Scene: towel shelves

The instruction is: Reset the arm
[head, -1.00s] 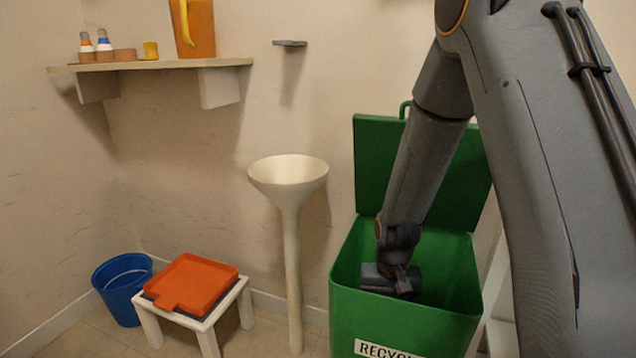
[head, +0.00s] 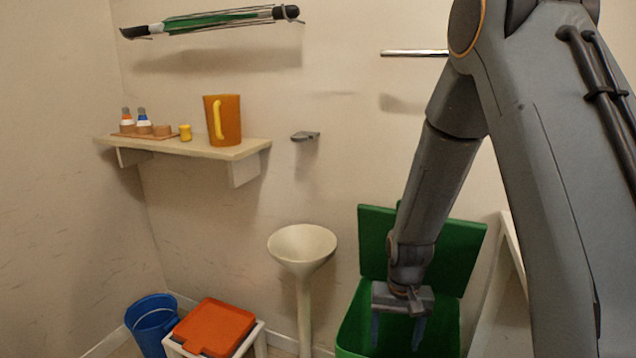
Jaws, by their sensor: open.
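My gripper (head: 398,332) shows in the head view at the lower right, at the end of my grey arm. It points down, with its two fingers apart and nothing seen between them. It is over the opening of the green recycling bin (head: 352,325), in front of the raised green lid (head: 462,250). The fingertips appear against the bin's inside. I cannot tell how deep they reach. The bin's floor and contents are hidden.
A white pedestal basin (head: 303,246) stands left of the bin. A wall shelf (head: 190,147) holds an orange pitcher (head: 223,120) and small bottles. A metal bar (head: 414,53) is on the wall.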

